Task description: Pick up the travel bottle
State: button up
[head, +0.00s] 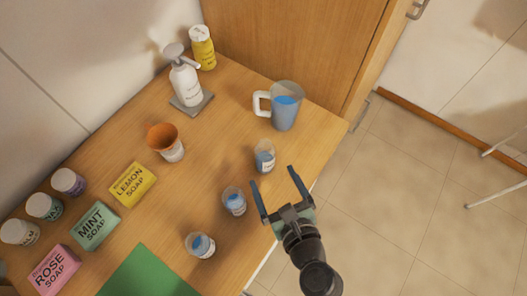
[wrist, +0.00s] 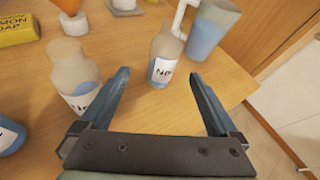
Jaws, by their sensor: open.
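Three small clear bottles with blue contents stand on the wooden cart top; I cannot tell from the labels which is the travel bottle. The far bottle (head: 265,157) stands upright just ahead of my gripper (head: 273,176); in the wrist view this bottle (wrist: 165,58) shows beyond and between the fingertips, label partly readable. The middle bottle (head: 234,201) is left of the gripper; it also shows in the wrist view (wrist: 73,75), outside the left finger. The near bottle (head: 201,245) is farther left, partly cut off in the wrist view (wrist: 9,136). My gripper is open and empty.
A blue-filled pitcher (head: 285,107) stands behind the far bottle. A white pump bottle (head: 185,82), a yellow bottle (head: 202,47), an orange-topped cup (head: 165,141), soap boxes (head: 131,185) and lidded jars (head: 68,182) stand left. A green mat (head: 148,275) lies in front.

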jog(key=shift+s+d+f+m, duration=0.2)
jog(key=shift+s+f+m, duration=0.25)
jog(key=shift+m, duration=0.15)
jog(key=shift+w+f, duration=0.2)
jog(key=shift+w, duration=0.15)
jog(key=x, duration=1.2)
jog(key=shift+d+r+p, duration=0.1)
jog(key=shift+d+p, duration=0.05)
jog(key=shift+p, duration=0.2)
grip_shut()
